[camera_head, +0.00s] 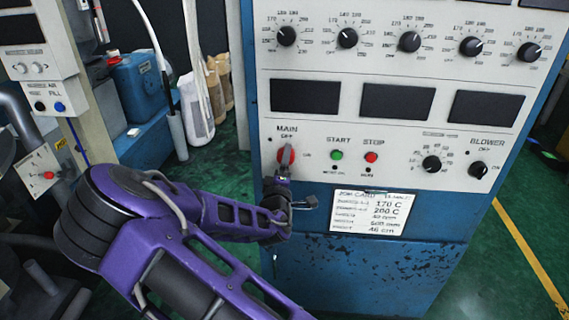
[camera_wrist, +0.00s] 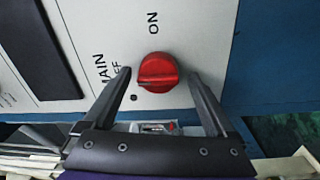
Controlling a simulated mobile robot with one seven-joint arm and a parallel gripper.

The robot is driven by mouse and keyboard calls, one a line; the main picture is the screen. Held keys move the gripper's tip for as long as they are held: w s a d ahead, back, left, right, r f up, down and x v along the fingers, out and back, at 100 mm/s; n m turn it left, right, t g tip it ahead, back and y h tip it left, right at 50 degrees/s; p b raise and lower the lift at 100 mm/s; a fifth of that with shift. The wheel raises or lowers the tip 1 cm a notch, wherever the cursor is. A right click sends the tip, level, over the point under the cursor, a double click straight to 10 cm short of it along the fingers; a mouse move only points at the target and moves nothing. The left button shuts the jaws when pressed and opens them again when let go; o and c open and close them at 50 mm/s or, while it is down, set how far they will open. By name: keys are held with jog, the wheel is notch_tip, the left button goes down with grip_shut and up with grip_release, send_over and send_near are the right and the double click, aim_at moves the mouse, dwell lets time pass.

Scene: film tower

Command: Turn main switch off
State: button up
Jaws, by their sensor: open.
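The main switch (camera_head: 286,155) is a red rotary knob at the lower left of the white control panel, with MAIN and OFF lettered above it and ON to its right. In the wrist view the red knob (camera_wrist: 158,72) sits between the two dark fingers of my gripper (camera_wrist: 160,80), with a gap on each side. The knob's raised grip lies across the picture there. My gripper is open. In the head view my purple arm reaches in from below, and my gripper (camera_head: 284,178) is at the knob's lower edge, partly hiding it.
A green start button (camera_head: 336,155) and a red stop button (camera_head: 371,157) are right of the switch. A blower knob (camera_head: 478,169) is farther right. A job card (camera_head: 370,212) is on the blue cabinet (camera_head: 345,265) below. Green floor is clear at the right.

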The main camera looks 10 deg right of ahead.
jog(key=p+v, duration=0.3)
jog(key=v, duration=1.4)
jog(key=shift+s, duration=0.15)
jog(key=shift+f, duration=0.1)
